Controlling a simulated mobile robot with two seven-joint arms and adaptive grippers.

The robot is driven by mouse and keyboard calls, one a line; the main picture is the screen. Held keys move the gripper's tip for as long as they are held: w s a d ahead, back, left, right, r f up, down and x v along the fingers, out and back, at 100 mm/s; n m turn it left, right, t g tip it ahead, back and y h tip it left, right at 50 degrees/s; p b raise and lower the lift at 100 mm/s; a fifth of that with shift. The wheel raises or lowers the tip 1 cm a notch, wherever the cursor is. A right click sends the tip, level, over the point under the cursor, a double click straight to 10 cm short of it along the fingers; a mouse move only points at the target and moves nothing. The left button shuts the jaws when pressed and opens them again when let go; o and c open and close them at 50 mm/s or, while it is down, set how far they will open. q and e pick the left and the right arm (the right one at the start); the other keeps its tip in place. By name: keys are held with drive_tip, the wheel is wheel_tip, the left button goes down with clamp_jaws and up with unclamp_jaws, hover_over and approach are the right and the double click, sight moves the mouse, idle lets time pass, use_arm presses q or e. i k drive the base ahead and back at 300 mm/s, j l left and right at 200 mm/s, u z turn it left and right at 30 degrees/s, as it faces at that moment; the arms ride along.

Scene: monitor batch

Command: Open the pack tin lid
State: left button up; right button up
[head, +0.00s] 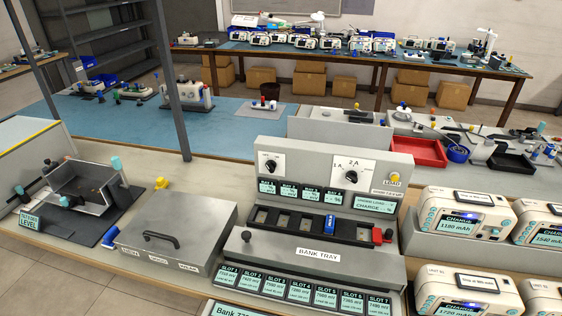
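A grey metal tin (195,225) stands on the near bench, left of the bank tray station in the head view. Its flat grey top looks closed, with a black bar handle (161,239) near its left front part. Small labels run along its front edge, too small to read surely. I take this to be the pack tin; what is inside is hidden. Neither of my grippers shows in the head view.
The bank tray station (318,252) with slots and a red end block stands close to the tin's right. An open fixture (84,188) with teal knobs is at left. Blue and yellow small parts lie near the tin. White monitors (463,224) fill the right.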

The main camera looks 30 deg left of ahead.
sight(184, 227)
drive_tip(key=u, duration=1.65)
